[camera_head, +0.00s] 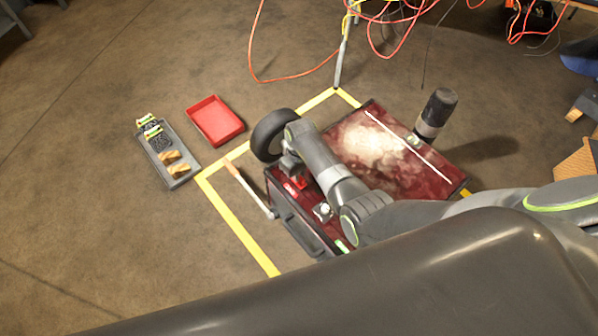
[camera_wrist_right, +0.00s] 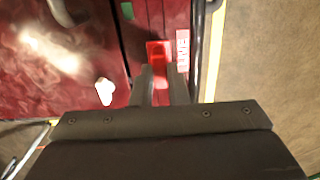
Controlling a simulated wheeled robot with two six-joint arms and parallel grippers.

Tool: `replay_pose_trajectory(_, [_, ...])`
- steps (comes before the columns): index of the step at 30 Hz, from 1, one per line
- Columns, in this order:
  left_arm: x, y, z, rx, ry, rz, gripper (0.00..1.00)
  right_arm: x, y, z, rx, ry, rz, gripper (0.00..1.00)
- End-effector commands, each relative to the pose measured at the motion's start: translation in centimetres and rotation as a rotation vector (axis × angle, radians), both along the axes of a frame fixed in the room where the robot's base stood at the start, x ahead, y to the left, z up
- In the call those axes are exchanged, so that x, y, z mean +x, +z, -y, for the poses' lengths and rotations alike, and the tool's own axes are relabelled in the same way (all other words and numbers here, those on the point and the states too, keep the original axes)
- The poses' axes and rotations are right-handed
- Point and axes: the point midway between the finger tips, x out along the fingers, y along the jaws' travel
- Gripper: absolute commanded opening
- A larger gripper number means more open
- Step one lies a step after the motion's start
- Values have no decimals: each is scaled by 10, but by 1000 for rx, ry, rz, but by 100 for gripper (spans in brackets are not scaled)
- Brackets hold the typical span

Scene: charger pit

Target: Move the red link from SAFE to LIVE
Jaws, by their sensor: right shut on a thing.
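The red link (camera_wrist_right: 158,52) shows in the right wrist view between the fingertips of my right gripper (camera_wrist_right: 162,75), which is shut on it. It is beside the white-lettered LIVE label (camera_wrist_right: 183,50), at the red-marked part of the panel. In the head view the link (camera_head: 301,182) is a small red patch below my right gripper (camera_head: 293,174), at the upper left end of the dark red charger (camera_head: 375,140). A green mark (camera_head: 342,245) lies at the other end of the panel. I cannot tell whether the link is fully seated. My left gripper is not in view.
Yellow tape (camera_head: 238,225) marks the floor. A red tray (camera_head: 215,121) and a grey tray (camera_head: 180,182) with small parts lie left. Orange cables (camera_head: 290,78) hang behind.

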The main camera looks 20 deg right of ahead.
Motion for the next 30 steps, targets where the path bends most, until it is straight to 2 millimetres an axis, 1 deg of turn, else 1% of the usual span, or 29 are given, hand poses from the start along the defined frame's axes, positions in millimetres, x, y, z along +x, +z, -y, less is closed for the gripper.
replay_pose_trajectory(27, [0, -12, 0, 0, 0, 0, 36, 0, -19, 0, 0, 0, 0, 0])
replay_pose_trajectory(28, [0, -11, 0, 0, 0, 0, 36, 0, -19, 0, 0, 0, 0, 15])
replay_pose_trajectory(30, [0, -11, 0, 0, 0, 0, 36, 0, -18, 0, 0, 0, 0, 24])
